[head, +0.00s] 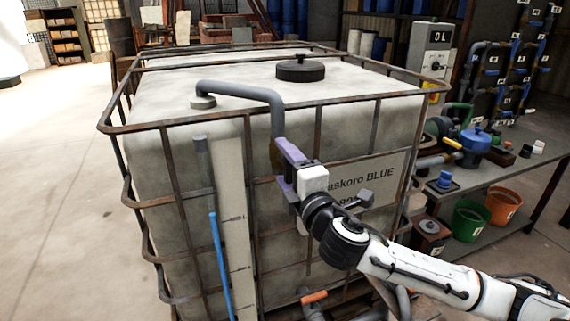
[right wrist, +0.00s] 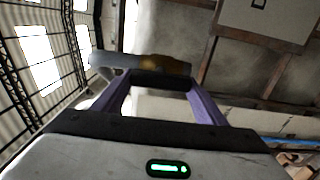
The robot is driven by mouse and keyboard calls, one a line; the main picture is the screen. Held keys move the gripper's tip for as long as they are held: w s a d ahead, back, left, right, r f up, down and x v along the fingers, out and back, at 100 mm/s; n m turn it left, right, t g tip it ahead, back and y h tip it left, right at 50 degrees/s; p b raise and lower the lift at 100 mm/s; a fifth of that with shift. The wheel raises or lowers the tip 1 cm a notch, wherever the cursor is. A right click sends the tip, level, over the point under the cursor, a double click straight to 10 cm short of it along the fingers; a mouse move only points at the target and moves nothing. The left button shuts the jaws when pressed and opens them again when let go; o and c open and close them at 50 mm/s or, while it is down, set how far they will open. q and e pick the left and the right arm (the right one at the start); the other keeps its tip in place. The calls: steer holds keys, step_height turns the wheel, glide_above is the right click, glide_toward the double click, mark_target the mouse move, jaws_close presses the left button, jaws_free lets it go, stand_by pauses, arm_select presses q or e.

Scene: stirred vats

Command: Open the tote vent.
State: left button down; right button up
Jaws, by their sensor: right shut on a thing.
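The tote (head: 190,160) is a large whitish tank in a rusty metal cage, with a sign reading "...askoro BLUE" on its front. A grey vent pipe (head: 240,90) rises from its top, bends over the front edge and hangs down. A yellowish-brown part (head: 275,155) shows at its lower end, partly hidden by my right gripper (head: 283,168). My right gripper's purple fingers are shut on this end of the pipe. In the right wrist view the pipe end (right wrist: 175,66) lies across the fingertips (right wrist: 160,80). My left gripper is not in view.
A round black lid (head: 300,69) sits on the tote's top. A blue level tube (head: 219,260) runs down the front. A bench (head: 500,180) with valves stands at the right, with green (head: 468,220) and orange (head: 503,205) buckets below. Open floor (head: 55,180) lies left.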

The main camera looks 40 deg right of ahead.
stand_by(0.3)
steer(key=o, duration=1.1)
steer(key=shift+c, duration=0.2)
steer(key=v, duration=1)
steer(key=shift+s+b, duration=0.2)
steer(key=shift+b, duration=0.15)
steer(key=shift+d, duration=0.1)
